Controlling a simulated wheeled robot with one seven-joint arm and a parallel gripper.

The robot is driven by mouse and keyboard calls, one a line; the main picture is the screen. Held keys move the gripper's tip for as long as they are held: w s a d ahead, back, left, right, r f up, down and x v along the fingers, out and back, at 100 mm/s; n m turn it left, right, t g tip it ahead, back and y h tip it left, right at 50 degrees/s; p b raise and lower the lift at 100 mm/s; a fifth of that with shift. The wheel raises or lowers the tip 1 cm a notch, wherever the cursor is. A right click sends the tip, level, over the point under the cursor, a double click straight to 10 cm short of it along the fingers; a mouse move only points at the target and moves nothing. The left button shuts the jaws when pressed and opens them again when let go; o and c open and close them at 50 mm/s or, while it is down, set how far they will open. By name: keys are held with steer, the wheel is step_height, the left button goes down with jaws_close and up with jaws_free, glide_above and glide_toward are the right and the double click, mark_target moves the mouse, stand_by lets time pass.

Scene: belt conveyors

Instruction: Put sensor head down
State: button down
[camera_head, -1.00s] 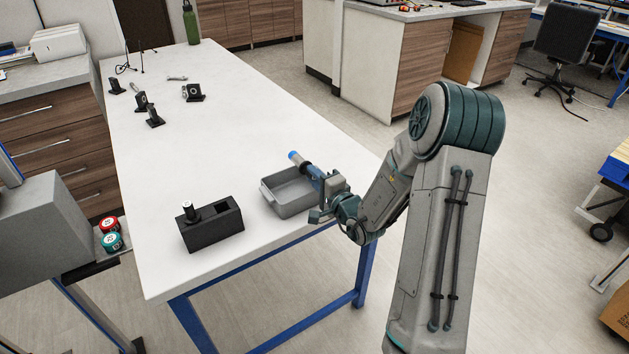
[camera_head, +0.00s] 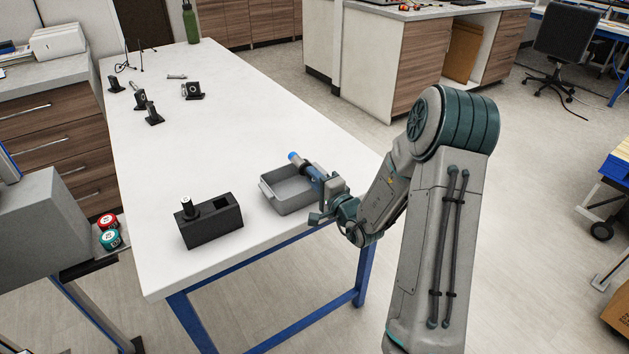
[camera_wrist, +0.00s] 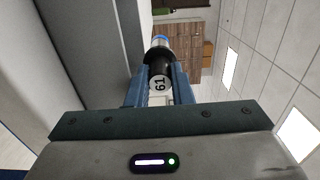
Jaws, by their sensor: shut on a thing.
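My gripper (camera_head: 318,177) is at the right end of the grey tray (camera_head: 268,195), at the near right part of the white table. It is shut on the sensor head (camera_head: 293,156), which has a blue tip and points to the upper left over the tray's back edge. In the wrist view the sensor head (camera_wrist: 159,68) is dark with a blue end and a white label reading 61, between the two blue fingers. I cannot tell whether it touches the tray.
A black block (camera_head: 222,227) with a black cylinder (camera_head: 188,208) stands left of the tray. Several small black holders (camera_head: 154,116) stand farther back, with a green bottle (camera_head: 190,24) at the far end. The table's middle (camera_head: 220,130) is clear.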

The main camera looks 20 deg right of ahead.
steer(key=c, duration=1.3)
jaws_free()
steer(key=shift+s+f, duration=0.2)
steer(key=shift+f, duration=0.45)
steer(key=shift+c, duration=0.2)
steer(key=shift+o, duration=0.3)
steer(key=shift+r+p, duration=0.75)
steer(key=shift+p, duration=0.3)
steer(key=b+v, duration=0.2)
steer(key=v, duration=0.9)
steer(key=shift+s+d+r, duration=0.15)
steer(key=shift+s+r, duration=0.1)
